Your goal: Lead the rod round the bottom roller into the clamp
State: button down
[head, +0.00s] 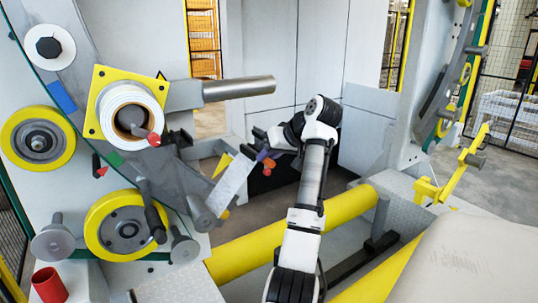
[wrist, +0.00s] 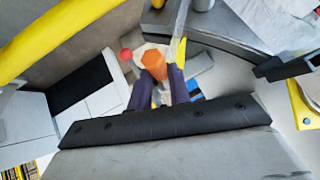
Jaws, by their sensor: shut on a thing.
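My gripper (head: 262,155) is shut on the orange rod (head: 268,165), left of centre in the head view. In the wrist view, the rod's orange end (wrist: 153,60) sits between my two dark fingers, with a red knob (wrist: 126,55) beside it. A pale, see-through strip (head: 232,182) runs from near the rod down left to a grey cylinder (head: 203,214). A yellow-rimmed roller (head: 98,222) is low on the ring at the left. I cannot tell for sure which part is the clamp.
A long yellow bar roller (head: 345,206) crosses below my arm. A large pale coil (head: 450,265) fills the lower right. A grey shaft (head: 238,88) sticks out from the spool at upper left. A yellow bracket (head: 455,170) stands at the right.

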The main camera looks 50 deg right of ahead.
jog(key=shift+r, duration=0.1)
dwell(0.3)
jog(key=c, duration=1.2)
grip_release()
jog(key=shift+s, duration=0.1)
jog(key=b+v, duration=0.2)
jog(key=v, duration=1.1)
jog(key=shift+r+b, duration=0.2)
jog(key=shift+b, duration=0.15)
jog(key=shift+s, duration=0.15)
jog(key=shift+s, duration=0.1)
